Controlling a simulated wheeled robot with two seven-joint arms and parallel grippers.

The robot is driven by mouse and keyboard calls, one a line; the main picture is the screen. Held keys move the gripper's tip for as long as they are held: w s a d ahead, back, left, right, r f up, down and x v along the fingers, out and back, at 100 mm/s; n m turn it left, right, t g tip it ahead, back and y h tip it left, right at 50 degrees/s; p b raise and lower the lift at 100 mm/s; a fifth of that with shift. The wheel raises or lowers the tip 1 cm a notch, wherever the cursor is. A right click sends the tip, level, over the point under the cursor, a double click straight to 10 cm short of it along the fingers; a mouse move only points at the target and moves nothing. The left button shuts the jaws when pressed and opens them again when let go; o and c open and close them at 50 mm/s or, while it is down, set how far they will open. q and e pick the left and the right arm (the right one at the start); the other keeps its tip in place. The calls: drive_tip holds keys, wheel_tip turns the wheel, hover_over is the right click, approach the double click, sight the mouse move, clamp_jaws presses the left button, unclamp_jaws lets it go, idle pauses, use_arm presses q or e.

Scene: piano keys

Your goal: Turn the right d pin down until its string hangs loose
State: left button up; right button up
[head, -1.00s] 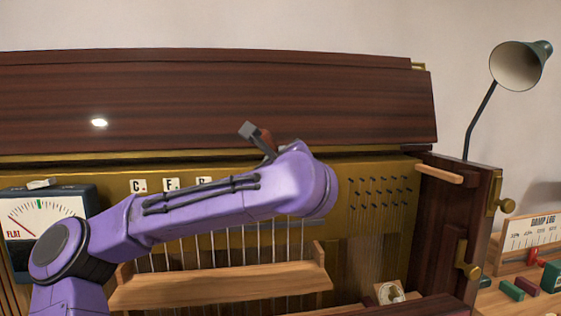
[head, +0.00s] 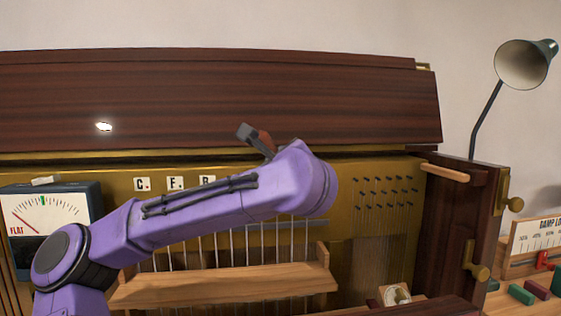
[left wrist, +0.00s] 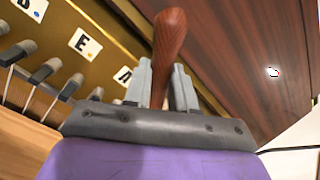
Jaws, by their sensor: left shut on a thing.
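My left gripper (head: 246,132) is shut on a reddish-brown wooden handle (head: 266,142). In the left wrist view the handle (left wrist: 169,45) stands up between the two grey fingers (left wrist: 160,85). What the handle leads to is hidden. The arm crosses in front of the brass pin plate (head: 115,185). Letter tiles (head: 142,184) sit along the plate's top, and several strings (head: 290,235) run down below. The left wrist view shows grey pins (left wrist: 45,70) beside an E tile (left wrist: 85,44). I cannot tell which is the right d pin or whether its string is loose.
A dial meter (head: 40,215) marked FLAT stands at left, its needle left of the green mark. A wooden rail (head: 225,285) crosses the strings. The dark lid (head: 330,100) rises behind. A lamp (head: 522,65) and a damp log (head: 540,235) are at right.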

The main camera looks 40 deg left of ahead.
use_arm(q)
drive_tip(key=shift+s+a+f+n+b, duration=0.15)
drive_tip(key=shift+a+f+n+b, duration=0.15)
drive_tip(key=shift+b, duration=0.3)
drive_tip(key=shift+s, duration=0.1)
drive_tip(key=shift+s+a+f+b, duration=0.1)
drive_tip(key=shift+f+b, duration=0.05)
drive_tip(key=shift+b, duration=0.55)
drive_tip(key=o, duration=1.1)
drive_tip(key=shift+a, duration=0.1)
drive_tip(key=b+v, duration=0.4)
drive_tip(key=v, duration=0.5)
